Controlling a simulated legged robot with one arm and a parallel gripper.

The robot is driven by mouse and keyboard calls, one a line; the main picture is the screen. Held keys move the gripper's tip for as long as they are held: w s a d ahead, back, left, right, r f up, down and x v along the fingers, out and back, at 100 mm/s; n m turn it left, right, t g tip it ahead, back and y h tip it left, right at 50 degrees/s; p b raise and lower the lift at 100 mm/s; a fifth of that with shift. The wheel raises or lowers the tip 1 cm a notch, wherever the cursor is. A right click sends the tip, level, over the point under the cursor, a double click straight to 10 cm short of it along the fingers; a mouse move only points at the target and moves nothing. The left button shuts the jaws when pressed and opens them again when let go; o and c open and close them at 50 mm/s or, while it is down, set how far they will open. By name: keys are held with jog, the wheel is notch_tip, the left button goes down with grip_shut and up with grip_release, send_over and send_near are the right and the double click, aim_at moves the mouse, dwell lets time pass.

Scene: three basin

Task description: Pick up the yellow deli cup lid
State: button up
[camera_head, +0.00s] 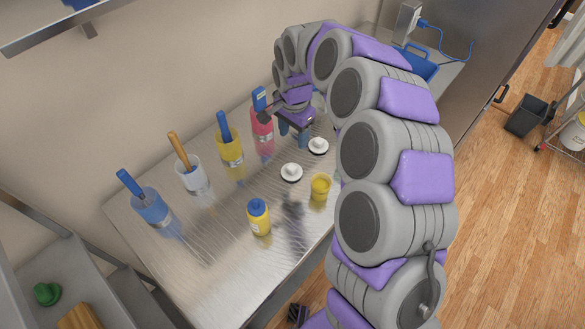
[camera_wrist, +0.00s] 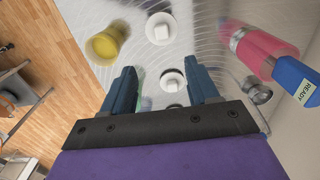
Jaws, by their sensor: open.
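A small yellow cup-shaped piece (camera_head: 320,186) stands on the metal table at its right front. It also shows in the wrist view (camera_wrist: 106,45) at upper left, beyond the left finger; I cannot tell whether its top is a separate lid. White round lid-like pieces with raised knobs (camera_head: 291,172) (camera_head: 318,145) lie near it. In the wrist view, one white piece (camera_wrist: 172,80) appears between my fingers and another (camera_wrist: 160,28) farther up. My gripper (camera_head: 293,132) is open and empty above the table's back part, pointing down, apart from the yellow piece.
Blue (camera_head: 152,208), white (camera_head: 193,178), yellow (camera_head: 231,154) and red (camera_head: 262,133) containers holding handled tools line the wall side. The red one is close to my gripper. Bare metal lies in front.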

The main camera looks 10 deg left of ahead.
notch_tip(320, 180, down, 6)
jog(key=b, duration=0.1)
send_over(289, 166)
jog(key=f, duration=0.4)
jog(key=shift+a, duration=0.3)
jog(key=shift+d, duration=0.2)
jog(key=shift+s+d+f+b, duration=0.1)
jog(key=shift+d+f+b, duration=0.55)
jog(key=shift+d+f, duration=0.45)
jog(key=shift+a+f, duration=0.15)
jog(key=shift+f, duration=0.45)
jog(key=shift+a+f, duration=0.15)
jog(key=shift+f, duration=0.45)
jog(key=shift+a+f, duration=0.25)
jog(key=shift+a, duration=0.55)
jog(key=shift+c, duration=0.7)
jog(key=shift+d+r, duration=0.15)
jog(key=shift+d, duration=0.65)
jog(key=c, duration=0.5)
jog(key=shift+c, duration=1.3)
jog(key=shift+a, duration=0.35)
grip_shut()
jog(key=shift+a, duration=0.2)
notch_tip(289, 166, up, 10)
jog(key=p, duration=0.1)
jog(key=shift+d, duration=0.2)
